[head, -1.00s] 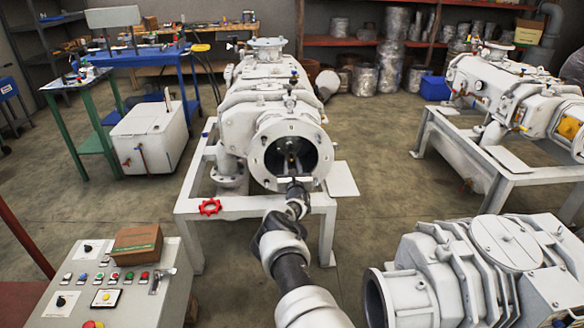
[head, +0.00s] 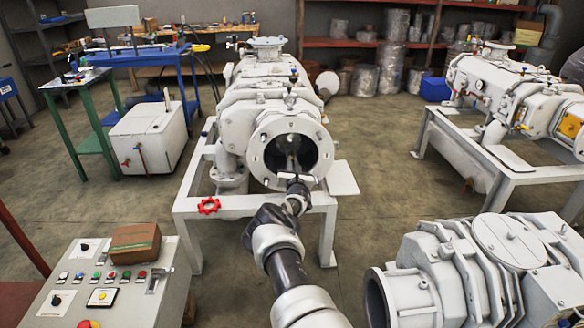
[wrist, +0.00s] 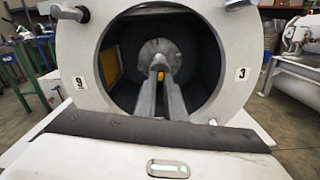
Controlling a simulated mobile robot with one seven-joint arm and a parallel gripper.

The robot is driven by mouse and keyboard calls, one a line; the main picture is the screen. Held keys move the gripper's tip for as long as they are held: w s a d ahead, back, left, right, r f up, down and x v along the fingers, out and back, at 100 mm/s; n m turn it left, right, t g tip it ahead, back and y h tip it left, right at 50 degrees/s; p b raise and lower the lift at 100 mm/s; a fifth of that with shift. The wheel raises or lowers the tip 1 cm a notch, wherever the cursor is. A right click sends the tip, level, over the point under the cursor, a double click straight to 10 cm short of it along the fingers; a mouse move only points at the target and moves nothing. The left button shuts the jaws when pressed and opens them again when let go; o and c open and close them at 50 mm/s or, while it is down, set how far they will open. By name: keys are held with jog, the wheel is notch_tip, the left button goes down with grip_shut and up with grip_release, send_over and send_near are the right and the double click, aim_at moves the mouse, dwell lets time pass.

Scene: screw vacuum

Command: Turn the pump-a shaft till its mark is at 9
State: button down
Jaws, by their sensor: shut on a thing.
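The pump-a (head: 275,110) is the white machine in the middle of the head view, with a round open flange at its front. Inside the dark bore is the grey round shaft hub (wrist: 158,50). My gripper (wrist: 160,84) reaches into the bore and is shut on the shaft. A small orange-yellow piece (wrist: 157,70) shows between the fingertips; I cannot tell whether it is the mark.
A yellow-orange patch (wrist: 109,67) shows on the bore's left inner wall. A control panel (head: 130,283) with a box (head: 135,243) stands front left. Another pump (head: 475,265) stands front right.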

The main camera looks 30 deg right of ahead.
jog(key=n+b, duration=0.1)
jog(key=n, duration=0.9)
jog(key=n+b, duration=0.1)
jog(key=n, duration=0.9)
jog(key=shift+w+a+f+n, duration=0.1)
jog(key=shift+a+f+n, duration=0.1)
jog(key=shift+n, duration=0.1)
dwell(2.6)
dwell(0.4)
